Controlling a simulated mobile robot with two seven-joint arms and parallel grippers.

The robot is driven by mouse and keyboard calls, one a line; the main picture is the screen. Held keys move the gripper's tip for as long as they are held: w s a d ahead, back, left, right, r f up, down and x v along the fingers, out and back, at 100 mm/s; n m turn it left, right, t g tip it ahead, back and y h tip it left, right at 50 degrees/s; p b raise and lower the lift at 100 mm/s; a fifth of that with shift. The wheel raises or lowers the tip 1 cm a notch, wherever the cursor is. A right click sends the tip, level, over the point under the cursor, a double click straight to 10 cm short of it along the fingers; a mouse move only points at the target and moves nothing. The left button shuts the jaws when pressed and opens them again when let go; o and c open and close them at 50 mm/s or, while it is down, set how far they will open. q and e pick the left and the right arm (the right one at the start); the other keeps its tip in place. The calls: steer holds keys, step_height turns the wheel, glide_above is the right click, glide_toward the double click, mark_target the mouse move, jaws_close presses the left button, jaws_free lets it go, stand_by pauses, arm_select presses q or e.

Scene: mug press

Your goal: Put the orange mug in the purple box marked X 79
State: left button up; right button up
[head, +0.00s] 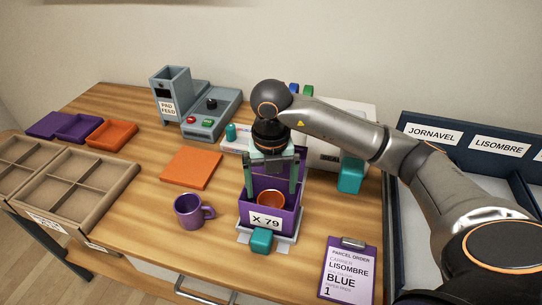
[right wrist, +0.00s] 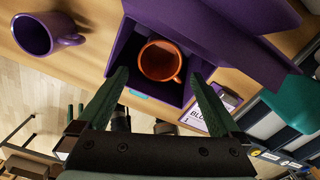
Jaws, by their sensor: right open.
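The purple box (head: 266,222) with the X 79 label stands at the middle front of the table with its lid up at the back. It also shows in the right wrist view (right wrist: 126,52). The orange mug (head: 270,199) is inside the box, upright, with its open top showing. In the right wrist view the orange mug (right wrist: 160,62) has its handle toward the lower right. My right gripper (head: 271,183) is open over the box, its fingers apart on either side of the mug and not closed on it. My left gripper is not in view.
A purple mug (head: 188,211) stands left of the box. An orange square pad (head: 191,168) lies behind it. A pad feed machine (head: 172,98) is at the back. A clipboard (head: 348,270) lies at the front right. Labelled dark bins (head: 412,150) stand at the right.

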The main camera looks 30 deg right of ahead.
step_height(320, 180, up, 12)
steer(key=p, duration=0.2)
steer(key=shift+f, duration=0.1)
steer(key=shift+c, duration=0.3)
stand_by(0.7)
